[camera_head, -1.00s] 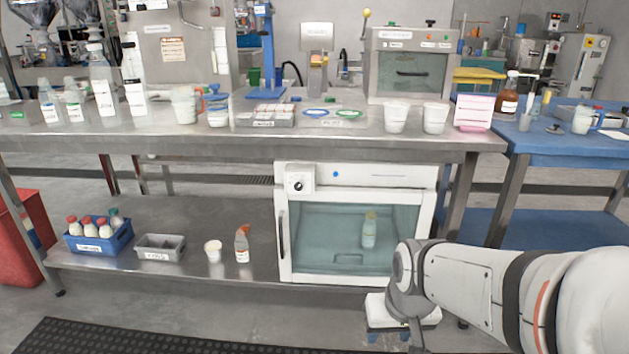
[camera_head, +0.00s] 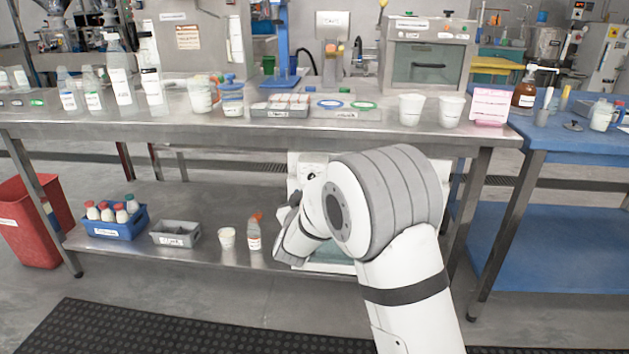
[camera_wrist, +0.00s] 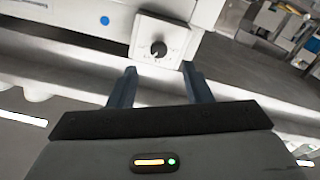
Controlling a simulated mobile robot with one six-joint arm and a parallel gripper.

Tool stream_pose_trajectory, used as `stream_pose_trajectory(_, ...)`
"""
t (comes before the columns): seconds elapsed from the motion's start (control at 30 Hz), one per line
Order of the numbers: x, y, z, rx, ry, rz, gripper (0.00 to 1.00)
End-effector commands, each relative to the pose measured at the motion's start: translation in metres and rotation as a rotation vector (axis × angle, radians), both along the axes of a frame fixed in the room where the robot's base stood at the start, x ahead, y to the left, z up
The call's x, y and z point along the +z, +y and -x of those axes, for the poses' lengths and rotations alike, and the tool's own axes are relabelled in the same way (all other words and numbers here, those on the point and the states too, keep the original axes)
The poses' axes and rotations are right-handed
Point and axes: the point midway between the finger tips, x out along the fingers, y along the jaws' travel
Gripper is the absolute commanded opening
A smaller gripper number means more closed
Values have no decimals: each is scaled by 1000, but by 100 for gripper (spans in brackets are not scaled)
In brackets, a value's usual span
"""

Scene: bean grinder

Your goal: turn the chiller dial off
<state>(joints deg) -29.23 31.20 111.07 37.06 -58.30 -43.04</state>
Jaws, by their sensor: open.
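The chiller dial (camera_wrist: 158,49) is a dark round knob on a white square plate with small marks around it. It shows in the wrist view just beyond my fingertips, roughly between them. My gripper (camera_wrist: 158,78) is open and empty, with its two dark fingers apart and not touching the dial. The chiller (camera_wrist: 72,15) is a white cabinet with a blue dot on its front. In the head view the chiller (camera_head: 294,168) stands under the steel bench, mostly hidden behind my arm. My fingertips and most of the dial are hidden there.
The steel bench (camera_head: 330,126) overhangs the chiller. On its lower shelf (camera_head: 190,205) stand an orange-topped spray bottle (camera_head: 254,232), a white cup (camera_head: 227,238), a grey tray (camera_head: 175,233) and a blue crate (camera_head: 115,222) of bottles. A blue table (camera_head: 575,140) is at right.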

Motion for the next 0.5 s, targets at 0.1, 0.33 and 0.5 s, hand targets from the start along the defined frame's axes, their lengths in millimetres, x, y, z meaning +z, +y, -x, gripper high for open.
stream_pose_trajectory(0.1,-3,-2,-16,-5,-3,1,45)
stream_pose_trajectory(0.33,-3,-4,-53,-4,-3,1,45)
stream_pose_trajectory(0.5,-1,-4,-70,-4,-1,1,45)
